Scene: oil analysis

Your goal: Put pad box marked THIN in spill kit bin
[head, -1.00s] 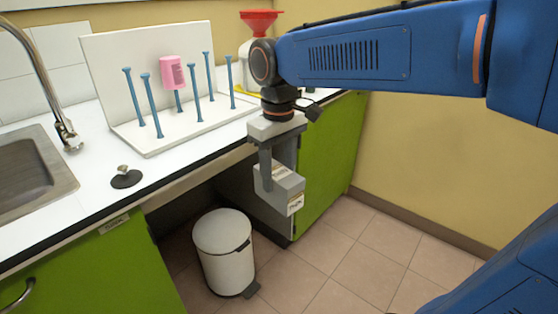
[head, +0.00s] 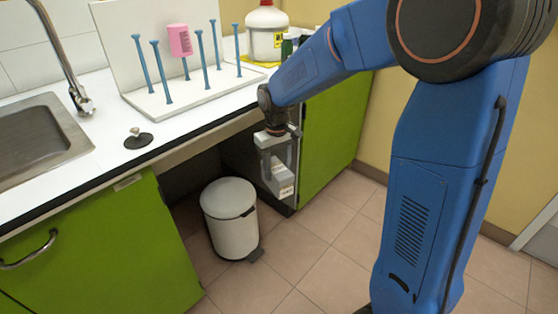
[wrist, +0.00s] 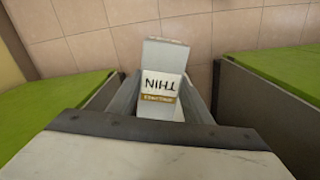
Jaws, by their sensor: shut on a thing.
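My gripper (head: 280,160) is shut on a white-grey pad box (head: 284,187) and holds it in the air, below counter height. In the wrist view the box (wrist: 160,82) sits between the fingers (wrist: 160,100), with the word THIN upside down on its face and a tan strip below it. A white pedal bin (head: 230,222) with its lid closed stands on the floor to the lower left of the box in the head view. No label shows on this bin, so I cannot tell whether it is the spill kit bin.
A white counter (head: 100,86) with a sink (head: 35,142) and a peg rack (head: 185,88) runs along the wall. Green cabinet doors (head: 335,140) flank a dark recess behind the bin. Tiled floor (head: 325,240) is clear to the right.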

